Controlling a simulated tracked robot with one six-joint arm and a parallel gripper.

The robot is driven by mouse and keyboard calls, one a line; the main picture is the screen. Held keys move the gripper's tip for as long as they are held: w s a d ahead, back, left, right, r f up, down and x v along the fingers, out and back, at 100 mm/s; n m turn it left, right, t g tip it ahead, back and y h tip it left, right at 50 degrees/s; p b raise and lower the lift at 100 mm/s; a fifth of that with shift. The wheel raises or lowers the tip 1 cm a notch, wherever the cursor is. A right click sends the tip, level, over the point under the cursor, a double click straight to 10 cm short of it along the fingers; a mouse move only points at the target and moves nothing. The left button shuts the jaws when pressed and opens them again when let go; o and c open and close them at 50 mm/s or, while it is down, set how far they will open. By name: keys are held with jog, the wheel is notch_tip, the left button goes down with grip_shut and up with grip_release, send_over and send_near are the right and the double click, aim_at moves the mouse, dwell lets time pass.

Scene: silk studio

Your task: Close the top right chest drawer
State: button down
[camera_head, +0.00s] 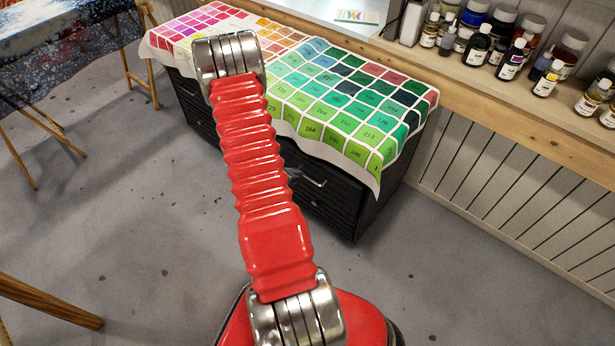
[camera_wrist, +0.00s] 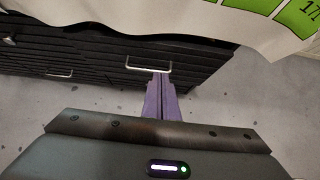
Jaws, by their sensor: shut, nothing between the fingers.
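The black chest (camera_head: 345,205) stands on the floor under a colour-chart cloth. Its right drawer front (camera_wrist: 190,58), with a silver bar handle (camera_wrist: 135,68), shows below the cloth edge in the wrist view; this handle also shows in the head view, just right of my red arm. The cloth hides the drawer's upper edge, so how far out it stands is unclear. My gripper (camera_wrist: 160,76) has purple fingers shut together and empty. Their tips are at the handle in the picture; whether they touch it or the front cannot be told. My arm mostly hides the gripper in the head view.
The cloth (camera_head: 335,115) hangs low over the chest's front. Other drawer handles (camera_wrist: 58,75) show to the left. A shelf with several dye bottles (camera_head: 510,58) runs along the wall behind. Wooden trestle legs (camera_head: 45,305) stand at left. Grey floor (camera_head: 130,225) before the chest is clear.

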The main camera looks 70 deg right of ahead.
jog(key=w+a+r+m, duration=0.3)
jog(key=a+r, duration=0.2)
jog(key=r, duration=0.4)
jog(key=w+a+r+m+t, duration=0.1)
jog(key=w+a+r+m, duration=0.3)
jog(key=r, duration=0.5)
jog(key=w+a+r+m, duration=0.25)
jog(key=a+r, duration=0.35)
jog(key=r, duration=0.4)
jog(key=s+a+r+m+t+y, duration=0.1)
jog(key=a+r, duration=0.4)
jog(key=a, duration=0.7)
jog(key=s+a+r+m+t+y, duration=0.1)
jog(key=a+r+t+y, duration=0.3)
jog(key=a, duration=0.8)
jog(key=s+a+r+m+t+y, duration=0.1)
jog(key=a+r, duration=0.5)
jog(key=a, duration=0.6)
jog(key=m+t+y, duration=0.1)
jog(key=y, duration=0.1)
jog(key=shift+s+m+t+y, duration=0.3)
jog(key=shift+s+m, duration=0.05)
jog(key=shift+s, duration=0.05)
